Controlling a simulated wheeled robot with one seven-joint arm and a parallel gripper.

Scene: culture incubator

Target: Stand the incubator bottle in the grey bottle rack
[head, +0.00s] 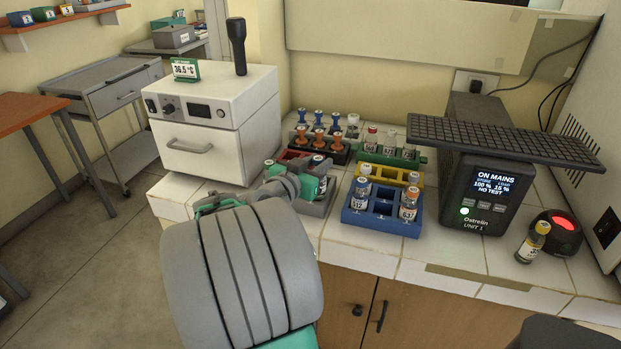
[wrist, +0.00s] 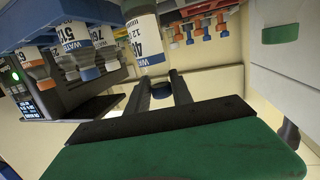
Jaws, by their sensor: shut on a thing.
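The incubator bottle (wrist: 147,38), with a white and blue label, shows in the wrist view, which is upside down. My gripper (wrist: 162,90) is shut on its dark cap end, with one finger on each side. In the head view my gripper (head: 318,182) is over the grey bottle rack (head: 318,209), left of the blue rack. My arm and gripper hide most of the bottle and part of the grey rack there. The bottle looks roughly upright. I cannot tell whether its base is inside a rack slot, as its lower end is out of sight.
A blue rack (head: 380,225) with several bottles stands close on the right. Yellow (head: 398,174), green (head: 421,160) and dark (head: 337,154) racks stand behind. The white incubator (head: 215,120) is at left, its door shut.

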